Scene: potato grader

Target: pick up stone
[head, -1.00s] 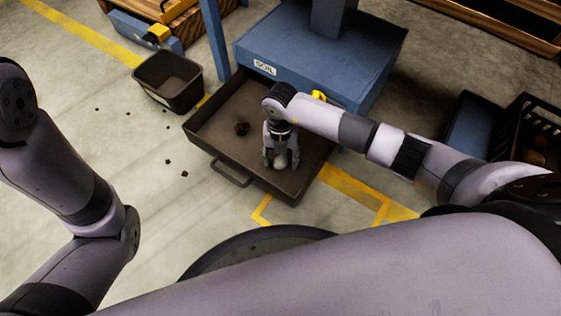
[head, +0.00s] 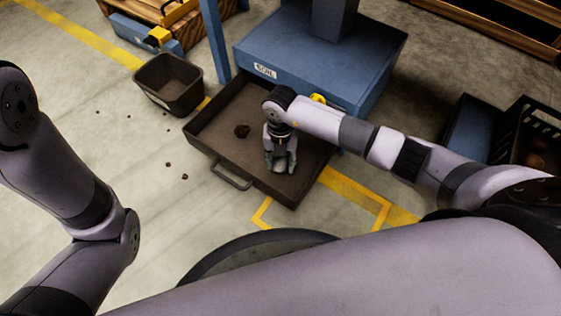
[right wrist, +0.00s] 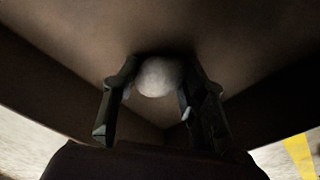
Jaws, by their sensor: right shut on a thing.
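The stone (right wrist: 158,77) is pale, grey and rounded. In the right wrist view it sits between the two dark fingers of my right gripper (right wrist: 155,95), which is shut on it. In the head view the right gripper (head: 280,168) points down inside the open brown drawer (head: 225,112), near its front right corner. The stone shows only as a small pale patch between the fingers there, mostly hidden. I cannot tell whether it touches the drawer floor. My left arm is at the left of the head view, and its gripper is out of frame.
A brown clod (head: 242,131) lies in the drawer, left of the gripper. A blue cabinet labelled SOIL (head: 320,50) stands behind. A dark bin (head: 168,84) is on the floor at left, with small crumbs nearby. A black crate (head: 530,135) stands at far right.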

